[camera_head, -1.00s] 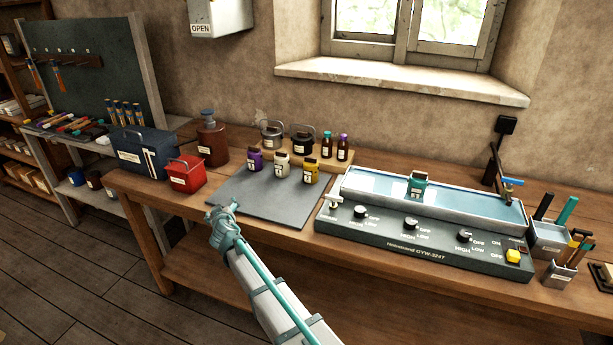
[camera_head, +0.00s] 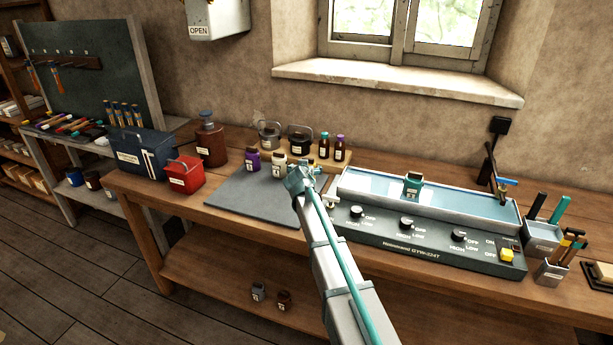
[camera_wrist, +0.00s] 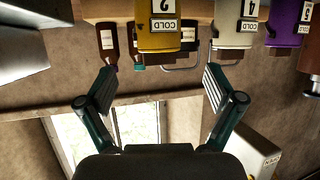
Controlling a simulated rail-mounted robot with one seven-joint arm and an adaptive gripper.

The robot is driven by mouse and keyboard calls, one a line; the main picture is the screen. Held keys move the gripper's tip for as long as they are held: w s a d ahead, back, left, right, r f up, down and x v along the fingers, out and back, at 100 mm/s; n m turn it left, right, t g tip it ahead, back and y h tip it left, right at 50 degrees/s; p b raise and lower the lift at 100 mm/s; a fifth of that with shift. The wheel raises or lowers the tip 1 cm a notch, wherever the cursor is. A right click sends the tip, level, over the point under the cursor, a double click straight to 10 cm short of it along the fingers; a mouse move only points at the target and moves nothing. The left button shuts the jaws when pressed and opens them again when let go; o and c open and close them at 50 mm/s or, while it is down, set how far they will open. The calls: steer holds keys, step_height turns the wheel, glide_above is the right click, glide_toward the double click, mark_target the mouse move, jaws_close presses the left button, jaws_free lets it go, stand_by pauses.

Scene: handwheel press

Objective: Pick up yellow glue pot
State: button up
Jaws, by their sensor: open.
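The yellow glue pot (camera_wrist: 158,30) hangs at the top middle of the wrist view, which is upside down; its label reads "COLD" with a number. In the head view it is hidden behind my gripper (camera_head: 303,176). My gripper (camera_wrist: 158,82) is open and empty, its two fingers spread. The pot lies ahead, roughly centred between the fingers and apart from them. A white pot (camera_wrist: 235,25) stands beside it, also visible in the head view (camera_head: 279,166).
A purple pot (camera_head: 252,158) stands left of the white pot on the grey mat (camera_head: 240,198). Two kettle-like pots and two small bottles (camera_head: 331,148) stand behind. The water-bath unit (camera_head: 420,236) with a teal pot (camera_head: 413,184) is at the right.

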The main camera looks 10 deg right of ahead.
steer(key=p+x, duration=0.3)
steer(key=x, duration=0.6)
steer(key=shift+d+r+p, duration=0.1)
steer(key=shift+p, duration=0.2)
steer(key=shift+s, duration=0.1)
jaws_close()
